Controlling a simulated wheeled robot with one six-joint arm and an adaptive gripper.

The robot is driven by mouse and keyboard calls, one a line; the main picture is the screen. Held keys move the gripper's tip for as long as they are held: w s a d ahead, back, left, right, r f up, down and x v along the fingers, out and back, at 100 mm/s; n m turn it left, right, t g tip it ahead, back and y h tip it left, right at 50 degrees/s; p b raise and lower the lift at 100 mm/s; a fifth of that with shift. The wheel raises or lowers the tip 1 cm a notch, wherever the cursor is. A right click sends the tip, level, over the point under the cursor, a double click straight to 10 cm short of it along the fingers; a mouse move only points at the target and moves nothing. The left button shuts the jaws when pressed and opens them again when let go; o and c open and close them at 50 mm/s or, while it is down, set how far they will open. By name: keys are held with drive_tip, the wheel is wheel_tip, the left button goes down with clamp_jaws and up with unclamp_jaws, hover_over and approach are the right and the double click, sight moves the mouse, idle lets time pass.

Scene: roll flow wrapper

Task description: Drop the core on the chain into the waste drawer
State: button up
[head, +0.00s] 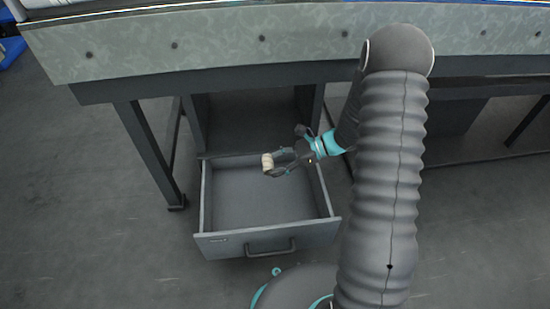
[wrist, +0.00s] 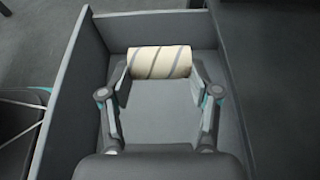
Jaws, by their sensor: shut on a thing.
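The core (head: 268,162) is a short cream cylinder, held out over the open waste drawer. In the wrist view the core (wrist: 160,62) shows grey diagonal stripes and lies crosswise between the fingertips. My gripper (head: 276,164) is shut on the core, and in the wrist view its two fingers (wrist: 159,78) press on the core's ends. The waste drawer (head: 268,239) is pulled out below the bench, with a handle on its front. Its visible floor is bare. The height of the core above the floor is hard to tell.
The cabinet opening (head: 252,118) behind the drawer is dark. The bench (head: 240,40) with a mottled front edge runs above the drawer. A bench leg (head: 150,150) stands to the left. Open floor (head: 100,230) lies left of the drawer.

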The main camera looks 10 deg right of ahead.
drive_tip(key=f+b, duration=0.4)
drive_tip(key=f, duration=0.1)
drive_tip(key=shift+a+f, duration=0.2)
drive_tip(key=shift+f, duration=0.15)
drive_tip(key=o, duration=0.9)
drive_tip(key=v, duration=1.2)
